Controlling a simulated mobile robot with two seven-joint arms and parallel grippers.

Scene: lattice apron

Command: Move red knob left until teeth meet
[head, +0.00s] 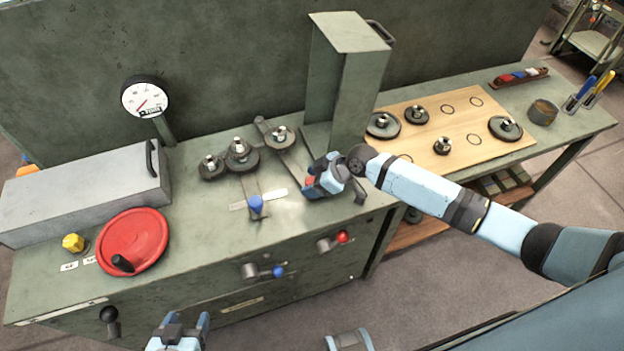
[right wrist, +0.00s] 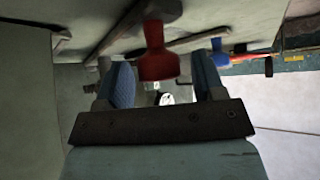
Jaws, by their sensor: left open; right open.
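The red knob (head: 309,181) shows partly at my right gripper (head: 318,179), at the near end of a flat grey arm (head: 292,155). In the right wrist view the knob (right wrist: 157,64) appears between the two fingers of my right gripper (right wrist: 162,80), which is open. Whether the fingers touch it I cannot tell. The arm carries a dark gear (head: 279,138). A middle gear (head: 241,157) and a left gear (head: 211,169) stand close together to its left. A gap shows between the arm's gear and the middle gear. My left gripper (head: 186,322) is open and empty at the bottom.
A blue knob (head: 256,204) stands on the bench left of my right gripper. A tall green housing (head: 353,85) rises behind it. A red handwheel (head: 132,243) and grey box (head: 85,195) are at the left. A wooden board (head: 460,155) with gears lies right.

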